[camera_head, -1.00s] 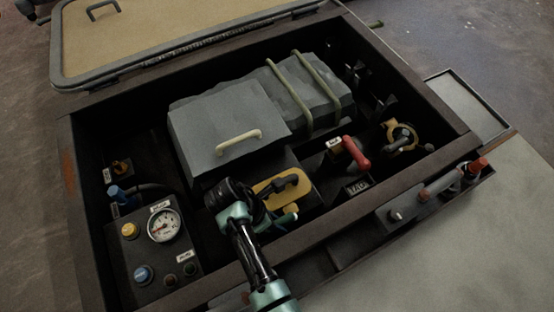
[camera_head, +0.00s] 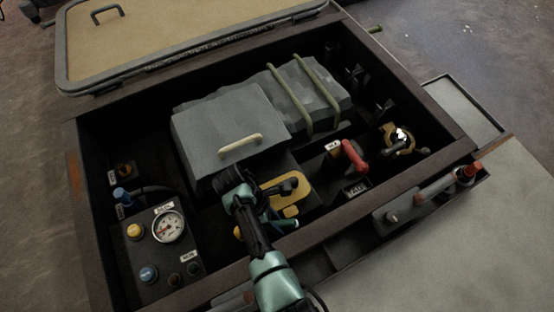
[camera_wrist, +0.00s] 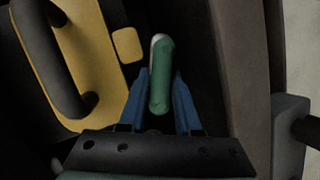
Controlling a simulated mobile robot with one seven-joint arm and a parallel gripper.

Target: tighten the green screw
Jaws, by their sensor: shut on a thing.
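The green screw (camera_wrist: 161,80) shows in the wrist view as a rounded green bar with a pale far end. It lies between the two blue fingers of my gripper (camera_wrist: 160,82), which are shut on it near their tips. In the head view a small green piece of it (camera_head: 288,223) shows low in the open box, just right of my arm. My gripper is mostly hidden there behind my own wrist. The screw's base and thread are hidden.
A yellow plate with a dark handle (camera_wrist: 95,60) is close left of my gripper. The box's front rim (camera_head: 330,222) runs close on the right in the wrist view. A gauge panel (camera_head: 150,255), a grey lidded case (camera_head: 225,125) and a red-handled lever (camera_head: 354,155) are nearby.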

